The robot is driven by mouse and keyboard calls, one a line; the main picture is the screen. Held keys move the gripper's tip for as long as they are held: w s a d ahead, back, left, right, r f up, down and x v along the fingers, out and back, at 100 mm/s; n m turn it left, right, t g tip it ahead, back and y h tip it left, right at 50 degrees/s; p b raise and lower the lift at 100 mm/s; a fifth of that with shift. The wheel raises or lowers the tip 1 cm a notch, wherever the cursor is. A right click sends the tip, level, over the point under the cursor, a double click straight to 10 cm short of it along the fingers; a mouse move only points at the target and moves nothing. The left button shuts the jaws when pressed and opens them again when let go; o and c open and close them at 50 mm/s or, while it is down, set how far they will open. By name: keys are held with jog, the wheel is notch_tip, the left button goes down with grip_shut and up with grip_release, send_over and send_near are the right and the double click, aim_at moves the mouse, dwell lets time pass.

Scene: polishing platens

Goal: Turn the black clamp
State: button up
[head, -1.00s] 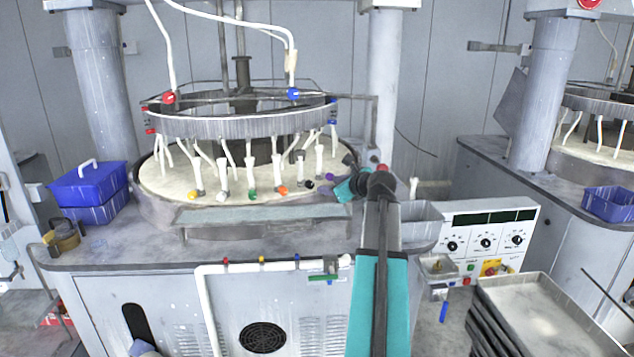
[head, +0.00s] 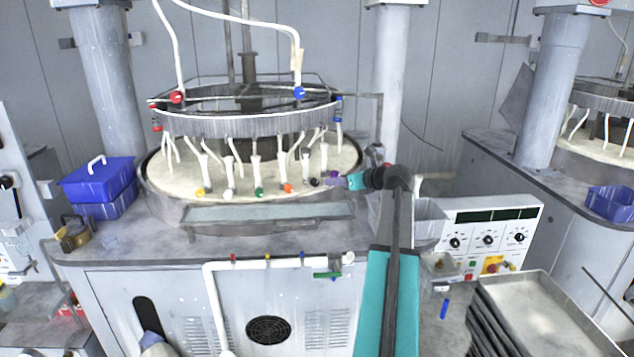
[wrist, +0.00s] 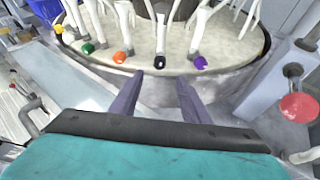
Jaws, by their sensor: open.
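The black clamp (head: 315,182) sits at the bottom of a white hose on the front edge of the pale round platen (head: 210,190). It also shows in the wrist view (wrist: 160,62), between an orange clamp (wrist: 120,57) and a purple clamp (wrist: 200,63). My gripper (head: 328,182) is just right of the black clamp in the head view. In the wrist view its two purple fingers (wrist: 160,78) are apart and empty, with the black clamp just beyond and between the tips. I see no contact.
White, green and yellow clamps (head: 228,194) stand farther left along the rim. A raised metal ring (head: 240,122) hangs above the hoses. A glassy tray (head: 270,213) lies in front of the platen. A red knob (wrist: 298,107) is at the right in the wrist view.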

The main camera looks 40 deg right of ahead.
aim_at(317, 181)
jog(key=p+x, duration=0.3)
jog(key=x, duration=1)
jog(key=shift+p, duration=0.3)
jog(key=c, duration=1.1)
